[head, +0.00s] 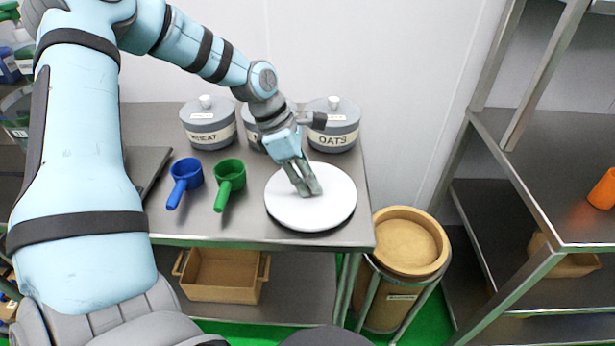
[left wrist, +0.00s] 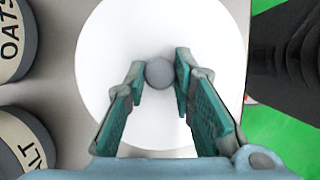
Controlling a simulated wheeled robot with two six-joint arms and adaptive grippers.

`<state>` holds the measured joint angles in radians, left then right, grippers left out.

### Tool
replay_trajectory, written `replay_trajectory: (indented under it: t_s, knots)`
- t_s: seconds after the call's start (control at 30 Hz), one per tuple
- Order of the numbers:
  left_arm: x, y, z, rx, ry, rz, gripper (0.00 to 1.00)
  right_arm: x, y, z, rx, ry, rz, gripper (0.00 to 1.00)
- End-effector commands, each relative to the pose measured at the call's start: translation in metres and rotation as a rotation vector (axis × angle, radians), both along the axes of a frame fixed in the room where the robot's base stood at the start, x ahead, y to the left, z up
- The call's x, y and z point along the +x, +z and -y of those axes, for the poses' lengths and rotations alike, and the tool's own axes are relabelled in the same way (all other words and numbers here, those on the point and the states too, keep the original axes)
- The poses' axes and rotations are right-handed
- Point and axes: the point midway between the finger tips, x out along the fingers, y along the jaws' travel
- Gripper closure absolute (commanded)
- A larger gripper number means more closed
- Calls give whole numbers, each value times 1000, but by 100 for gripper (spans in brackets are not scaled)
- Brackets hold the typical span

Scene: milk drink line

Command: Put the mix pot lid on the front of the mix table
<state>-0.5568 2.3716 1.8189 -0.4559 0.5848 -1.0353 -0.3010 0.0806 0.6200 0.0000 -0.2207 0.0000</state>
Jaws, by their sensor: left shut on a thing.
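The mix pot lid (head: 285,212) is a white round disc over the front right part of the steel mix table (head: 255,232). It looks level, and I cannot tell whether it touches the table top. My left gripper (head: 308,188) points down at the lid's middle, its fingers closed on the knob. In the left wrist view the lid (left wrist: 112,60) fills the middle, and its grey round knob (left wrist: 159,73) sits between the fingertips of the left gripper (left wrist: 160,80). My right gripper is out of view.
A blue scoop (head: 187,172) and a green scoop (head: 230,173) lie left of the lid. Lidded grey pots stand behind, one marked OATS (head: 333,124). A wooden box (head: 222,270) sits on the lower shelf. A brown bin (head: 380,302) stands right of the table.

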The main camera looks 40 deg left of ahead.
Motion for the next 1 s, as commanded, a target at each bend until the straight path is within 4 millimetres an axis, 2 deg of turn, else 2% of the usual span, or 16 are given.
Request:
replay_trajectory:
  t_s: [0.17, 0.2, 0.3, 0.6, 0.73, 0.87, 1.0]
  knots:
    - [0, -4, 0, 1, 0, 1, 100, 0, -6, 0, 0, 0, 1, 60]
    - [0, -4, 0, 0, 0, 0, 74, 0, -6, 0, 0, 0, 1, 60]
    - [0, -3, 0, 0, 0, 0, 58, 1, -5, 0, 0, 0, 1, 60]
    - [0, -2, 0, 0, 0, 0, 57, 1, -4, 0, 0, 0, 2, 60]
    - [0, 6, -1, 0, 0, 1, 57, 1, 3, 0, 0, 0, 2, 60]
    - [-5, 30, -8, -3, 1, 6, 57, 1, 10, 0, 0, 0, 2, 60]
    - [-14, 68, -21, -2, 2, 7, 57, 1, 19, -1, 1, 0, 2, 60]
